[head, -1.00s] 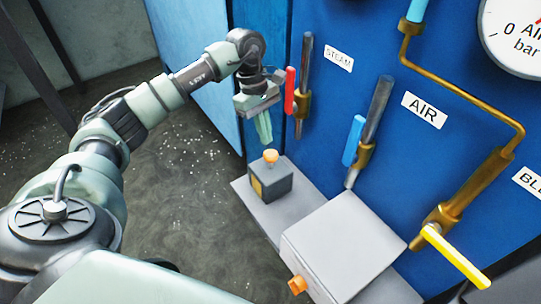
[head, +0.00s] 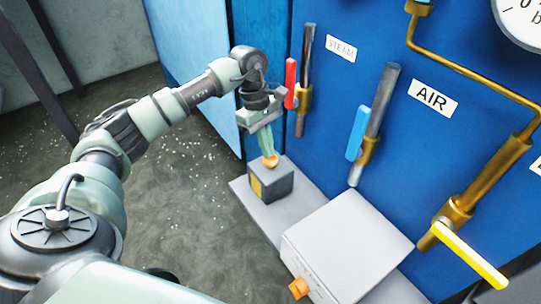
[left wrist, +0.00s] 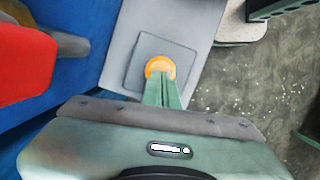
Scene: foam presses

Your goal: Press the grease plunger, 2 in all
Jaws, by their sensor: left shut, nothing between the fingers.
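The grease plunger is an orange knob (head: 270,161) on top of a small dark grey box (head: 272,184) with a yellow label on its side. The box sits on a light grey shelf (head: 290,210) at the foot of the blue panel. My left gripper (head: 267,152) is shut and empty, pointing down, with its fingertips at the knob's top. In the left wrist view the orange knob (left wrist: 160,67) shows just beyond the shut fingertips and is partly covered by them. Whether they touch it is hard to tell. My right gripper is not in view.
A red handle (head: 290,84) by the STEAM label stands close beside my left gripper. A blue handle (head: 357,139), a yellow handle (head: 470,256) and brass pipes are farther right. A larger light grey box (head: 345,245) with an orange knob (head: 298,288) stands in front.

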